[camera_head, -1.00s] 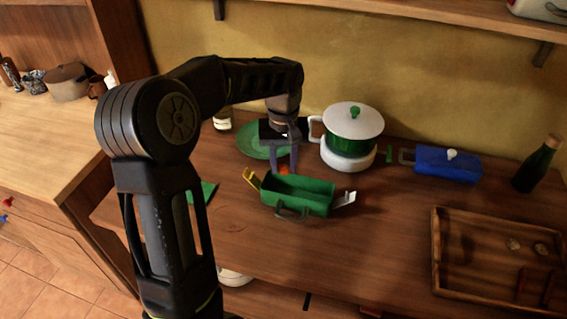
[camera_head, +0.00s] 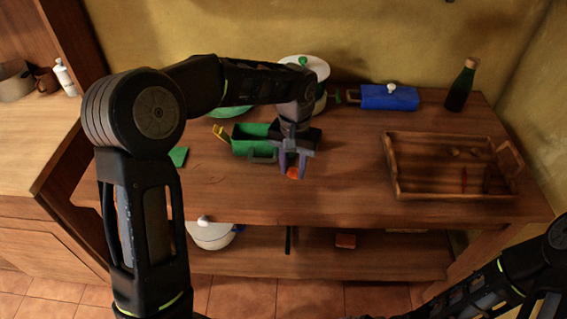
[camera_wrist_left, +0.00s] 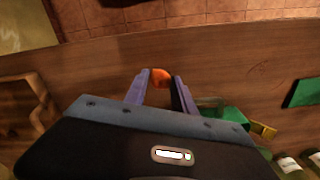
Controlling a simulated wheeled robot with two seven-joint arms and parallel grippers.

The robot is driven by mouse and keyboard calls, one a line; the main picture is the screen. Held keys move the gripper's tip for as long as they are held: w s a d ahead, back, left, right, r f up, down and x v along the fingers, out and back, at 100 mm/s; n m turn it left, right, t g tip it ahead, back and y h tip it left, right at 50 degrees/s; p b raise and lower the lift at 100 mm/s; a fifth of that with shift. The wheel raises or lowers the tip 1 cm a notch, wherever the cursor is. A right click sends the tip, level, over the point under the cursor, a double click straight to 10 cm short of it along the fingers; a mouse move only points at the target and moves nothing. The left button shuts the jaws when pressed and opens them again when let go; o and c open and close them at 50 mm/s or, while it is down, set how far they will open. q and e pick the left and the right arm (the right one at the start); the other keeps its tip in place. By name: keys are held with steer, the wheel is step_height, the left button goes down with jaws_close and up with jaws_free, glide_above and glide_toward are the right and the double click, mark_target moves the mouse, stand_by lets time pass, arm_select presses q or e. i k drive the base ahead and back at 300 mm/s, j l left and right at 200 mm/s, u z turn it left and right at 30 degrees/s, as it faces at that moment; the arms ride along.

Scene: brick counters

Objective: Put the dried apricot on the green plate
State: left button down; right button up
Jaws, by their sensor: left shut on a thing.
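The dried apricot (camera_head: 293,174) is a small orange piece between the fingertips of my left gripper (camera_head: 292,168). The gripper is shut on it over the wooden counter, in front and to the right of the open green box. The apricot (camera_wrist_left: 161,77) also shows between the fingers in the left wrist view. The green plate (camera_head: 230,112) lies at the back of the counter, mostly hidden behind my left arm. The left wrist view does not show the plate. My right arm enters at the lower right, but its gripper is out of view.
The open green box (camera_head: 242,147) stands between the gripper and the plate. A white-lidded pot (camera_head: 309,67) is behind, with a blue box (camera_head: 389,98) and dark bottle (camera_head: 461,86) farther right. A wooden tray (camera_head: 438,192) sits at right. The front-middle counter is clear.

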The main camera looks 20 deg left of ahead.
mark_target(219, 109)
steer(key=j+z, duration=0.2)
steer(key=j, duration=0.25)
steer(key=k+j+z, duration=0.15)
steer(key=j, duration=0.3)
steer(key=j+z, duration=0.2)
steer(key=j, duration=0.25)
steer(key=k+j+z, duration=0.15)
steer(key=j, duration=0.25)
steer(key=k+j+z, duration=0.2)
steer(key=j, duration=0.2)
steer(key=k+j+z, duration=0.15)
steer(key=j, duration=0.25)
steer(key=i, duration=0.5)
